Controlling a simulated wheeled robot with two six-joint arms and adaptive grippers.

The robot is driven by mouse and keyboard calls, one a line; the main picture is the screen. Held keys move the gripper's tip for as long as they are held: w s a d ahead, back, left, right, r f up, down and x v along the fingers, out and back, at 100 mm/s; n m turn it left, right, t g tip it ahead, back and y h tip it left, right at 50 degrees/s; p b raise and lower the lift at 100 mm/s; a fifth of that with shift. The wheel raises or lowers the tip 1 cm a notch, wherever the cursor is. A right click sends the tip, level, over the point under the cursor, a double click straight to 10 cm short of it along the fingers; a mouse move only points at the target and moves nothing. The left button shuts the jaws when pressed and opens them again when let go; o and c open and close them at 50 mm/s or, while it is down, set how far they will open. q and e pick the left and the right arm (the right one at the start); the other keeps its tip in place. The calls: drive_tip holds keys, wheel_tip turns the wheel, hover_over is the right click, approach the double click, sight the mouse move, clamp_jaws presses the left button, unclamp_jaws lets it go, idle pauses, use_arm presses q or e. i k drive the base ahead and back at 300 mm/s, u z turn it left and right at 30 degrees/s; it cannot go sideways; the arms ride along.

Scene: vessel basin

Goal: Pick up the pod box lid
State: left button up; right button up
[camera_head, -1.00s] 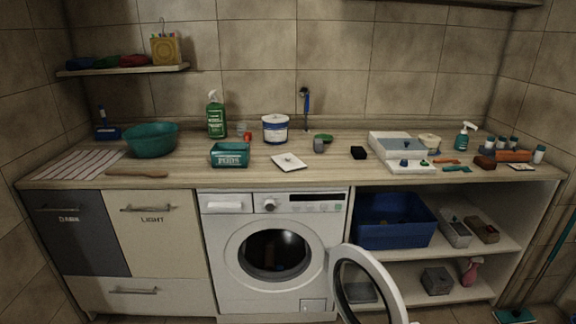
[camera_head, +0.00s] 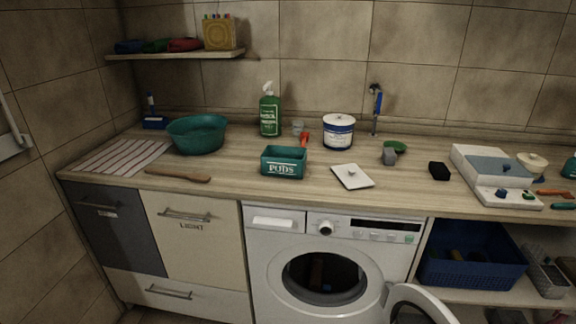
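The pod box (camera_head: 284,162) is a teal box marked "PODS" on the wooden counter, and its top looks open. A flat white square lid with a small dark knob (camera_head: 352,176) lies on the counter to the right of the pod box, near the front edge above the washing machine. It looks like the pod box lid. Neither of my grippers is in view.
A white-and-blue tub (camera_head: 338,131) and a green spray bottle (camera_head: 270,110) stand behind. The washing machine's round door (camera_head: 420,303) hangs open below. Counter around the lid is clear.

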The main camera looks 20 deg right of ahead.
sight(352, 178)
drive_tip(key=u, duration=0.25)
drive_tip(key=i, duration=1.25)
drive_tip(key=z, duration=1.15)
drive_tip(key=i, duration=0.7)
drive_tip(key=z, duration=0.75)
